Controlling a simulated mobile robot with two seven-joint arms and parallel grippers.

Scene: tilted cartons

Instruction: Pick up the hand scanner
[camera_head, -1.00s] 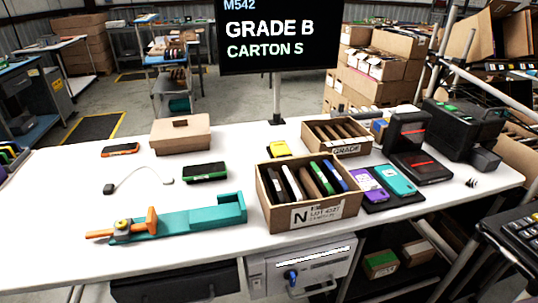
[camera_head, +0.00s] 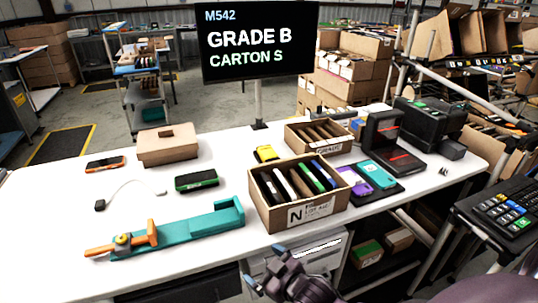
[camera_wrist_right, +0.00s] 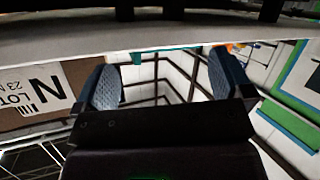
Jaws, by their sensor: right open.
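No thing in view is plainly a hand scanner. A black upright device with a red stripe (camera_head: 381,131) stands at the right of the table. A yellow device (camera_head: 266,154) lies behind the front carton. A black and green handheld (camera_head: 196,180) and a black and orange one (camera_head: 105,164) lie to the left. My right gripper (camera_head: 272,272) is at the bottom of the head view, by the table's front edge, apart from these devices. In the right wrist view its two blue pads (camera_wrist_right: 166,82) are spread with nothing between them. My left gripper is out of view.
The front carton (camera_head: 295,216) holds several upright devices; a second carton (camera_head: 335,146) stands behind it. A teal jig with an orange handle (camera_head: 190,229), a cable (camera_head: 130,191) and a lidded brown box (camera_head: 168,152) lie left. A keypad (camera_head: 502,211) is at right. The table's front left is clear.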

